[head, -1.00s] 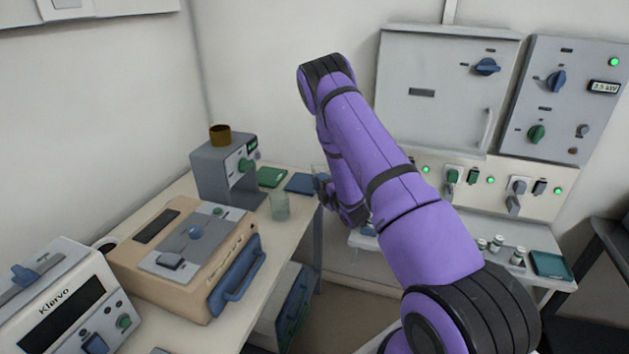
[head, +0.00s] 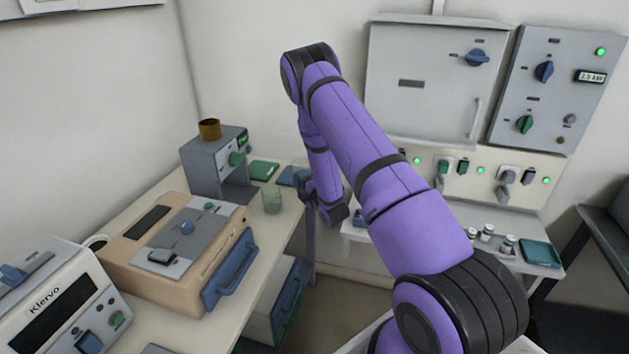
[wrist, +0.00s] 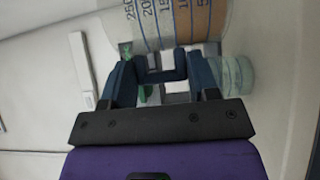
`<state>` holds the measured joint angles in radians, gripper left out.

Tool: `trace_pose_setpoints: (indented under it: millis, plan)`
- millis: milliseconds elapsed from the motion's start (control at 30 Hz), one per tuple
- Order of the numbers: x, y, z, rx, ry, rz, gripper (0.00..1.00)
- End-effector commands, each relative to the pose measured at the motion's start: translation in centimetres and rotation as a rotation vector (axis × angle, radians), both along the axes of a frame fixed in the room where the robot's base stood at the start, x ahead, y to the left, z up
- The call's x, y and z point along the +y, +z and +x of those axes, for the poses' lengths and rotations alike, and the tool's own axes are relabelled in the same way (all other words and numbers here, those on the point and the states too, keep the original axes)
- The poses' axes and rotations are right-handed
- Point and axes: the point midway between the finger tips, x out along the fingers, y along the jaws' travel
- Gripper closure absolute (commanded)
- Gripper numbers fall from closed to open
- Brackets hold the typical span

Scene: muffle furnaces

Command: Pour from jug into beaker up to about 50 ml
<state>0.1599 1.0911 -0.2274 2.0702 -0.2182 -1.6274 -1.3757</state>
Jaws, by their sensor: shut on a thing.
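The jug (wrist: 178,18) is clear with blue graduation marks and brown liquid in its lower part; it fills the top of the wrist view. My gripper (wrist: 165,68) is shut on the jug, at its dark blue handle. The jug looks about upright, as its marks run the same way as the beaker's axis. The beaker (head: 272,201) is small, greenish and clear, and stands on the bench near its right edge. It also shows in the wrist view (wrist: 236,76), beyond the gripper. In the head view my gripper (head: 304,184) is just right of the beaker, and the jug is hard to make out.
A grey device (head: 213,168) with a brown pot (head: 209,129) on top stands behind the beaker. Green (head: 264,171) and blue (head: 293,176) pads lie near it. A tan box (head: 180,250) stands in front on the bench. A lower shelf with small jars (head: 487,233) is at right.

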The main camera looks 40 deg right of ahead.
Motion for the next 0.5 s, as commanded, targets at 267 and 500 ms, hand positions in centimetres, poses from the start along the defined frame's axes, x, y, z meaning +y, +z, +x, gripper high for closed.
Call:
trace_pose_setpoints:
  millis: [267,500]
  plan:
    - [4.1,-0.3,1.1,0.002,0.000,0.001,0.91]
    - [4.2,-1.2,1.1,0.004,0.000,0.000,0.91]
